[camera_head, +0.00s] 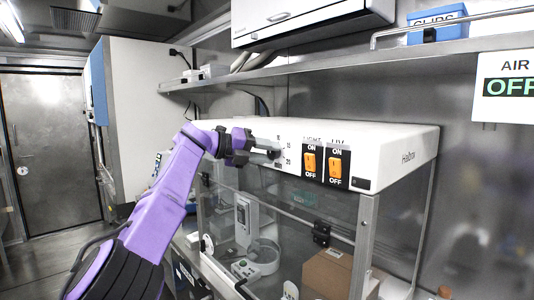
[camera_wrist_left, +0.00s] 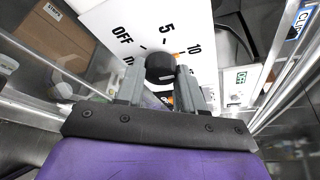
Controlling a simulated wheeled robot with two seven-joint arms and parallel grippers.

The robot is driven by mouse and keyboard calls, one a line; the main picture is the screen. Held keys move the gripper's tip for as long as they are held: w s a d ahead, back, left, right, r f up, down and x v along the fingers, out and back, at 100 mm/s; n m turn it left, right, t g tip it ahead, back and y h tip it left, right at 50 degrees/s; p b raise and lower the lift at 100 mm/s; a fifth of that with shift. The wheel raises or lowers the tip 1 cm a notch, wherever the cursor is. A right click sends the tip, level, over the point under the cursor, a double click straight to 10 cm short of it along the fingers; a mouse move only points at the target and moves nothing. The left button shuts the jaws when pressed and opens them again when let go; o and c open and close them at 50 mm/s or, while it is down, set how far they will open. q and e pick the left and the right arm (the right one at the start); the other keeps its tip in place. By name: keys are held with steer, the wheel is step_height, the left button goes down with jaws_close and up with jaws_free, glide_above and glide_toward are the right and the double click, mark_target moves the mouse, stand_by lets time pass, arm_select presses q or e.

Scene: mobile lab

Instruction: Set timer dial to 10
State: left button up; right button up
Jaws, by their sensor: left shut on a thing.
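The timer dial (camera_wrist_left: 160,67) is a round black knob on the white front panel of the hood (camera_head: 345,138). In the left wrist view, the printed marks OFF, 5 and 10 stand around it on the white panel (camera_wrist_left: 205,30). My left gripper (camera_head: 274,152) reaches the panel from the left. Its two grey fingers (camera_wrist_left: 160,82) are shut on the dial, one on each side. A small pale mark shows on the knob's near edge, but I cannot tell which number the dial points at. In the head view the fingers mostly hide the dial. My right gripper is not in view.
The orange LIGHT switch (camera_head: 310,162) and UV switch (camera_head: 335,168) sit just right of the dial. A shelf (camera_head: 330,60) runs above the hood. Below are clear panes with a cardboard box (camera_head: 328,272) and lab equipment (camera_head: 247,220) behind them.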

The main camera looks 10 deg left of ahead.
arm_select(q)
steer(key=o, duration=1)
steer(key=shift+o, duration=0.2)
steer(key=shift+a, duration=0.15)
steer(key=b+v, duration=0.5)
steer(key=v, duration=0.5)
steer(key=shift+s, duration=0.1)
steer(key=shift+a, duration=0.1)
